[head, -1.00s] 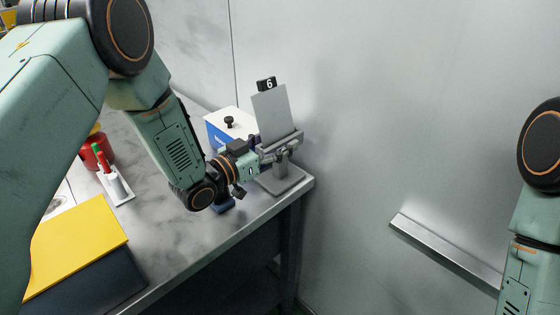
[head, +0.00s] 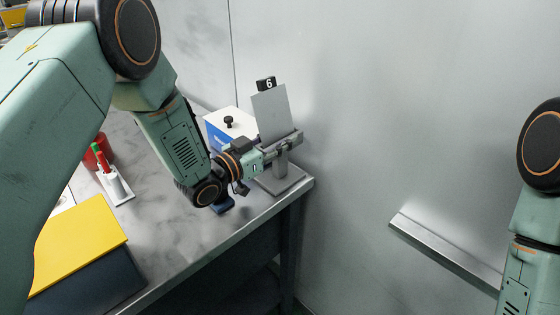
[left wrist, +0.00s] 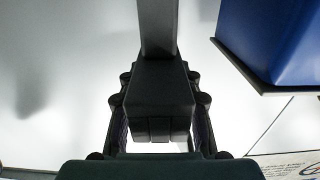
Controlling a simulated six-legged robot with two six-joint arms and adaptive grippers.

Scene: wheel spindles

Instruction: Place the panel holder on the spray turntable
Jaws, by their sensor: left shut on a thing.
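The panel holder (head: 284,182) is a grey stand with a flat base, a post and a clamp bar. It stands upright at the right corner of the worktable, near the wall. A grey panel (head: 270,114) with a black "6" tag (head: 266,84) rises from it. My left gripper (head: 277,151) is shut on the holder just below the panel. In the left wrist view, a dark block of the holder (left wrist: 152,90) lies between the fingers of my left gripper (left wrist: 158,108). I cannot make out the spray turntable. My right gripper is out of view.
A blue and white box (head: 222,126) with a black knob stands behind the gripper. A yellow panel (head: 80,245), a white tray (head: 117,187) with red and green items, and a small blue item (head: 222,205) are on the table. A metal ledge (head: 445,250) runs along the wall.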

